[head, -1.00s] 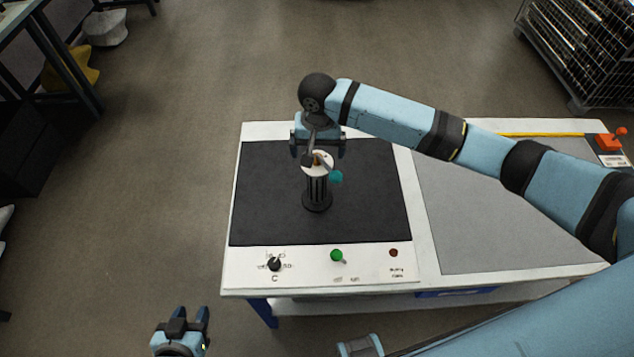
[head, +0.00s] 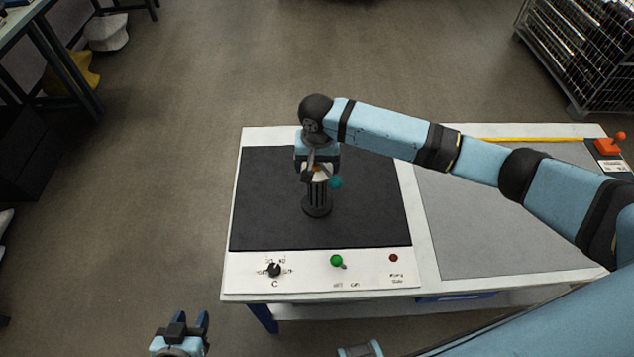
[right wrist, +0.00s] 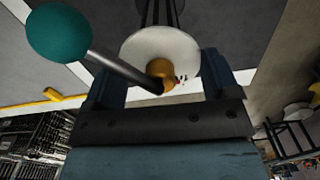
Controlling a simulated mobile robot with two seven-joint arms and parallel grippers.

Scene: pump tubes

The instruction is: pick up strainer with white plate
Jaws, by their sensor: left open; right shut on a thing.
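The strainer (head: 317,203) stands upright on the black mat as a dark, slotted cylinder with a wider round base. Its white plate (right wrist: 172,50) is at the top, with a brass fitting (right wrist: 160,70) and a lever ending in a teal ball (right wrist: 58,33). My right gripper (head: 318,172) is at the top of the strainer and shut on it, with a finger on each side of the white plate in the right wrist view. In the head view the gripper hides most of the plate. My left gripper (head: 190,322) is open and empty, off the table at the bottom left.
The black mat (head: 270,205) is clear around the strainer. The front panel carries a black knob (head: 274,269), a green-topped switch (head: 337,261) and a red button (head: 393,258). A grey panel (head: 490,230) lies to the right, with a red-orange switch (head: 608,146) behind it.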

